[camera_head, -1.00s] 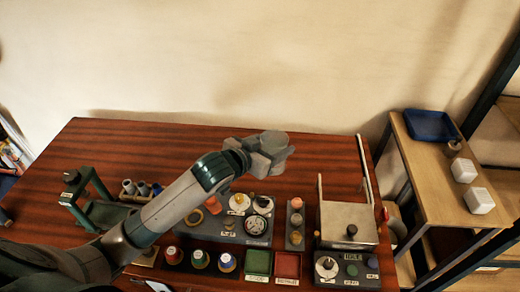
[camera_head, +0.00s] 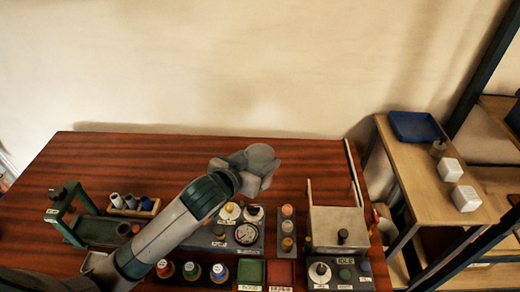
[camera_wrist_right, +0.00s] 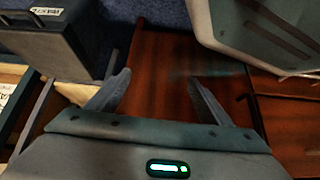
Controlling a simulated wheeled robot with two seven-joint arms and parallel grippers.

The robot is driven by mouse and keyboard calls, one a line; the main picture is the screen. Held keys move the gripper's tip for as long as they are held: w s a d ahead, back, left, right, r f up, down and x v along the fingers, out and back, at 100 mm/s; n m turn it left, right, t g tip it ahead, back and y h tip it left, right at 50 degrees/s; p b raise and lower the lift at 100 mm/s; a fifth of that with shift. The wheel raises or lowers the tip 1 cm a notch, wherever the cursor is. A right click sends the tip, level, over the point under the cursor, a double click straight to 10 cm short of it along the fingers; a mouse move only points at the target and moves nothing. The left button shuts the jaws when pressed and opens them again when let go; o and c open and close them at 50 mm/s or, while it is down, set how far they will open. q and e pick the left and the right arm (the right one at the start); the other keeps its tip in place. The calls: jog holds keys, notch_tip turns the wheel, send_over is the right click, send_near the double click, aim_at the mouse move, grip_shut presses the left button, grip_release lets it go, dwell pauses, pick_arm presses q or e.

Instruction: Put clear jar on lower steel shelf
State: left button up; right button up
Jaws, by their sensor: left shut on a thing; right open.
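My left gripper (camera_head: 246,168) is above the middle of the red-brown table, seen from above and behind. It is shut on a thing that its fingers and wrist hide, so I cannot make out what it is. No clear jar can be picked out in either view. At the right edge of the head view stands a rack with dark posts (camera_head: 487,68) and wood-coloured boards (camera_head: 493,185); I cannot tell which board is the lower steel shelf. In the right wrist view my right gripper (camera_wrist_right: 158,90) is open, with nothing between its fingers.
A wooden side bench (camera_head: 410,180) holds a blue tray (camera_head: 415,126), a small roll (camera_head: 438,148) and two white blocks (camera_head: 458,183). A green stand (camera_head: 66,215), a gauge (camera_head: 246,233) and a metal box (camera_head: 338,229) stand on the table (camera_head: 130,160). Its back is clear.

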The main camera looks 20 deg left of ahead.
pick_arm(q)
jog(key=s+a+n+y, duration=0.2)
jog(key=s, duration=0.4)
jog(key=shift+a+r+n+y, duration=0.3)
jog(key=shift+a+y, duration=0.05)
jog(key=shift+y, duration=0.05)
